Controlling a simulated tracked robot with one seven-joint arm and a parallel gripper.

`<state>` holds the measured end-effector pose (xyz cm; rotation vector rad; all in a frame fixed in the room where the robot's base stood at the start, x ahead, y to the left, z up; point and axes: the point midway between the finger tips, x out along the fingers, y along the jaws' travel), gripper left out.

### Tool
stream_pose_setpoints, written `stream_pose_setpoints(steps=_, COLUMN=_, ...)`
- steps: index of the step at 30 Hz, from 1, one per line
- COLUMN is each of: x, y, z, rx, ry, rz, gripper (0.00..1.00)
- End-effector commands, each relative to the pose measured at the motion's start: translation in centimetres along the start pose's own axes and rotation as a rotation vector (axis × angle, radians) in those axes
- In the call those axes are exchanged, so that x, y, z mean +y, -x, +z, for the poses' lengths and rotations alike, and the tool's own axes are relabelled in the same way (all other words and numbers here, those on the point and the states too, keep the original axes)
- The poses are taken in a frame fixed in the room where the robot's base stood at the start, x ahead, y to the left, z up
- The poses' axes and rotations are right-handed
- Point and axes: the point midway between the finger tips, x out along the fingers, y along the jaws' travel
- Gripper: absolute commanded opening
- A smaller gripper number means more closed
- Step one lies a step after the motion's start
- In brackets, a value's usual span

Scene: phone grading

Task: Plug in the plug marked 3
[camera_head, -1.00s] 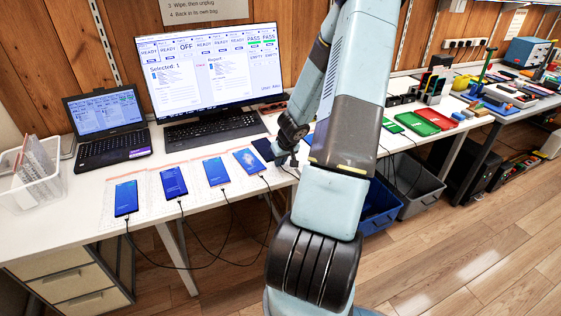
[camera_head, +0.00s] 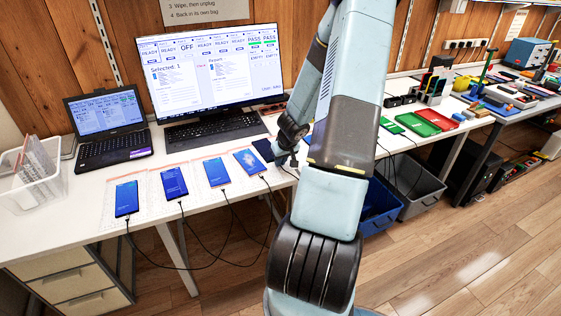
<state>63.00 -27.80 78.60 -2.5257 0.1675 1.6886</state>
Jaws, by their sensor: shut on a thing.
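My gripper (camera_head: 284,160) is low over the table's front edge, at the near end of a dark-screened phone (camera_head: 263,149). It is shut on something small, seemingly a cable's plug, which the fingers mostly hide. A thin cable shows just below the fingers. I cannot tell whether the plug touches the phone. Left of it lie several phones with lit blue screens, among them one (camera_head: 216,172) and another (camera_head: 249,161), each with a black cable at its near end. No number on any plug can be read at this size.
A laptop (camera_head: 107,128), a monitor (camera_head: 205,70) and a keyboard (camera_head: 215,130) stand behind the phones. A white bin (camera_head: 32,188) is at the left. Cables hang off the table's front edge. Green and red trays (camera_head: 420,123) lie right of my arm.

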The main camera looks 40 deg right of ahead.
Motion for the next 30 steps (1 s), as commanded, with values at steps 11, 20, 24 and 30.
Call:
stream_pose_setpoints(steps=11, x=-0.1, y=-0.05, z=-0.06, rx=0.0, ry=0.001, rz=-0.001, gripper=0.0)
stream_pose_setpoints(steps=20, x=-0.09, y=-0.07, z=-0.05, rx=0.0, ry=0.001, rz=-0.001, gripper=0.0)
stream_pose_setpoints(steps=24, x=-0.09, y=-0.08, z=-0.07, rx=0.0, ry=0.001, rz=-0.001, gripper=0.0)
stream_pose_setpoints(steps=30, x=-0.1, y=-0.11, z=-0.15, rx=0.0, ry=0.0, rz=-0.001, gripper=0.13)
